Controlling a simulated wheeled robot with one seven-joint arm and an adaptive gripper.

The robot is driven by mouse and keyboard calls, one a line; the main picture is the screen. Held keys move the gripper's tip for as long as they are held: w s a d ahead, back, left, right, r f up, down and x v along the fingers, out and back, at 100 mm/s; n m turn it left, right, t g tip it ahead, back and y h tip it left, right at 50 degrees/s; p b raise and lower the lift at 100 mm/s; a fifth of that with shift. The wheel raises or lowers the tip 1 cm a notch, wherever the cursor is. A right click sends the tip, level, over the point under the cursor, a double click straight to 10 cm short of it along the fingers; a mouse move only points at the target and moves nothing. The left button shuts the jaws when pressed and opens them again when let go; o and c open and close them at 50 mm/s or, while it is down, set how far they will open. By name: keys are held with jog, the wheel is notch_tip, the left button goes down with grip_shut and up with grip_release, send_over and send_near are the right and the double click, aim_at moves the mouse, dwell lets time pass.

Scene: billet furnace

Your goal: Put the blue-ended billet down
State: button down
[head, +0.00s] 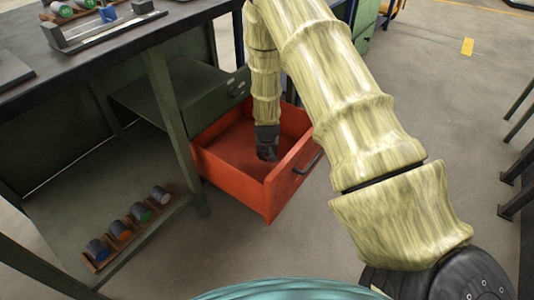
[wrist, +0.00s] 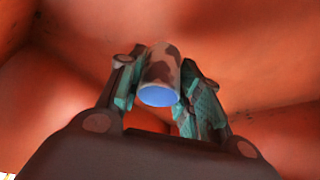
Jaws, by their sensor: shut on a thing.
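In the wrist view the blue-ended billet (wrist: 161,72) is a short dark, mottled cylinder with its blue end face towards the camera. My gripper (wrist: 157,88) is shut on it, one teal-padded finger on each side. Orange-red drawer walls surround it. In the head view my gripper (head: 267,152) reaches down inside the open orange drawer (head: 225,172). The billet is hard to make out there. I cannot tell whether it touches the drawer floor.
The dark bench top (head: 120,33) carries another rack (head: 75,17) and a metal fixture (head: 105,28). The drawer handle (head: 308,162) sticks out in front. Open floor lies to the right.

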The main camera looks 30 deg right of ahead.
jog(key=shift+f, duration=0.55)
jog(key=c, duration=1)
grip_release()
jog(key=shift+r, duration=0.15)
jog(key=shift+r, duration=0.2)
jog(key=p+v, duration=0.3)
jog(key=v, duration=0.9)
jog(key=shift+a+r+p, duration=0.1)
jog(key=shift+r+p, duration=0.2)
jog(key=shift+p, duration=0.1)
